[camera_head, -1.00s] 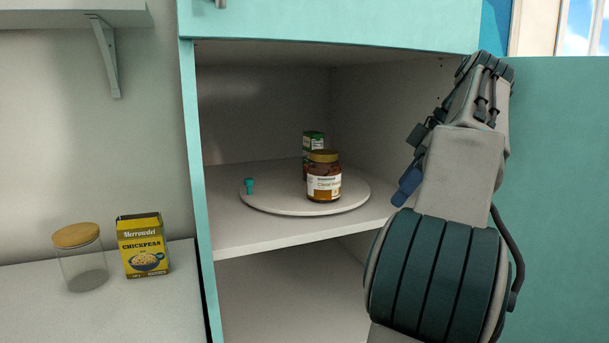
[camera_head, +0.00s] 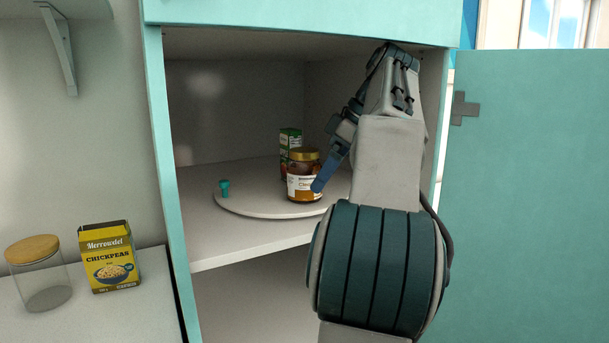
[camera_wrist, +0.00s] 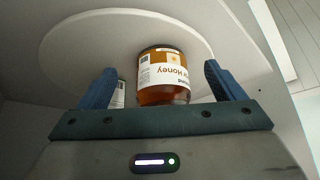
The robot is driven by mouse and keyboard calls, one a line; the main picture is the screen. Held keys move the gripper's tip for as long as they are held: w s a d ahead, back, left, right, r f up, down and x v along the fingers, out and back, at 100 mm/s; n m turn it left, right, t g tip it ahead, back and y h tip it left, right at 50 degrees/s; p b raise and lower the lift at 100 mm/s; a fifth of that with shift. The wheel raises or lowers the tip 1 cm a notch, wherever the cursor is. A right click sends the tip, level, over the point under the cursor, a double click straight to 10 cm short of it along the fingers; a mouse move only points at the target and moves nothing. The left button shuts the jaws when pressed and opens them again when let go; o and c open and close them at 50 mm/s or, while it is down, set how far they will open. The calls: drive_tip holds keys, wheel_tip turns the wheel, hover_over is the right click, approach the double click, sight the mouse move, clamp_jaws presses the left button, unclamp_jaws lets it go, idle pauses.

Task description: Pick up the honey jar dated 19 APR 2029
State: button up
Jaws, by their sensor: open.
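A honey jar (camera_head: 304,188) with amber contents, a white label and a brown-gold lid stands upright on a pale round turntable (camera_head: 245,202) inside the cupboard. In the wrist view, the jar (camera_wrist: 163,77) shows the word "Honey" upside down; I cannot read a date. My gripper (camera_wrist: 160,80) is open and empty, with the jar appearing between its two blue fingers. In the head view, one blue finger of my gripper (camera_head: 327,174) overlaps the jar's right side. I cannot tell whether it touches.
A green carton (camera_head: 290,141) stands close behind the jar, and a teal knob (camera_head: 224,188) sits at the turntable's left edge. The cupboard door (camera_head: 540,200) is open at right. A chickpeas box (camera_head: 110,262) and a lidded glass jar (camera_head: 40,280) stand on the left counter.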

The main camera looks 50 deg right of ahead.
sight(315, 160)
drive_tip(key=w, duration=0.1)
drive_tip(key=w+a, duration=0.2)
drive_tip(key=shift+w+f, duration=0.2)
drive_tip(key=shift+f, duration=0.15)
drive_tip(key=shift+w+f, duration=0.1)
drive_tip(key=shift+f, duration=0.1)
drive_tip(key=c, duration=1.4)
drive_tip(key=shift+r, duration=0.1)
drive_tip(key=shift+c, duration=0.3)
drive_tip(key=shift+r, duration=0.1)
